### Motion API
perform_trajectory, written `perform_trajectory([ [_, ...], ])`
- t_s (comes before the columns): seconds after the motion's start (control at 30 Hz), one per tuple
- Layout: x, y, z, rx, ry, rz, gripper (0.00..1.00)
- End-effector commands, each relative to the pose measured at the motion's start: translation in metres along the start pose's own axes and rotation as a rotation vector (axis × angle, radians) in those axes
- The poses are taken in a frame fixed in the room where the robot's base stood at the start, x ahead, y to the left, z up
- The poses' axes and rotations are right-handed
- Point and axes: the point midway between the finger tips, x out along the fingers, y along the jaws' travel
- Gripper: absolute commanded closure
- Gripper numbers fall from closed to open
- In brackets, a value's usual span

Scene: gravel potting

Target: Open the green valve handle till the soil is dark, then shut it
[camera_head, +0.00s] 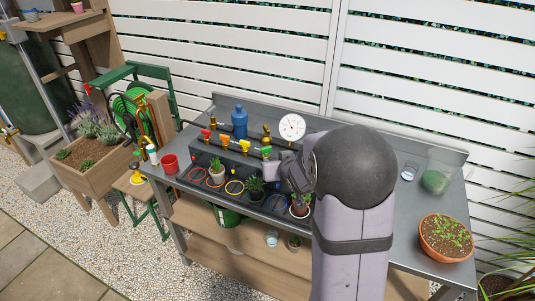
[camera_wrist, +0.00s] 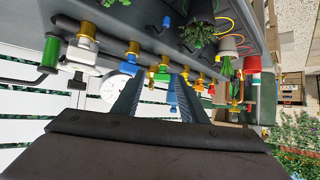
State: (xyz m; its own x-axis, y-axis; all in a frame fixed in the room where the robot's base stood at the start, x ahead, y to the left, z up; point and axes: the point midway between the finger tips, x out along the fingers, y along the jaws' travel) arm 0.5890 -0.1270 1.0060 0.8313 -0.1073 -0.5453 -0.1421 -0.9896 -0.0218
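The green valve handle (camera_head: 265,150) is on the row of taps along the back of the grey bench, right of the yellow handle. In the wrist view, which looks upside down, a green handle (camera_wrist: 160,76) shows between my two fingers. My gripper (camera_head: 285,168) is beside the green handle in the head view. In the wrist view my gripper (camera_wrist: 157,84) has its fingers apart, with no grip visible. Whether they touch the handle cannot be told. A dark pot with a spiky plant (camera_head: 255,186) stands below the green handle; its soil colour cannot be made out.
Red (camera_head: 206,134), orange (camera_head: 222,138) and yellow (camera_head: 244,144) handles sit to the left. A blue bottle (camera_head: 239,122) and white gauge (camera_head: 291,127) stand behind. Another green-gripped lever (camera_wrist: 50,53) shows at the wrist view's left. My arm hides the bench's middle.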

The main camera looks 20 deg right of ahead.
Motion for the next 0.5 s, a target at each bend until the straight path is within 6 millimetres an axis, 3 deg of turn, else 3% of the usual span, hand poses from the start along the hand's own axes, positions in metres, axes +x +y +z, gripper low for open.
perform_trajectory([
  [0.13,0.013,0.010,-0.012,-0.062,0.106,-0.072,0.61],
  [0.5,0.017,0.007,-0.020,-0.109,0.183,-0.163,0.61],
])
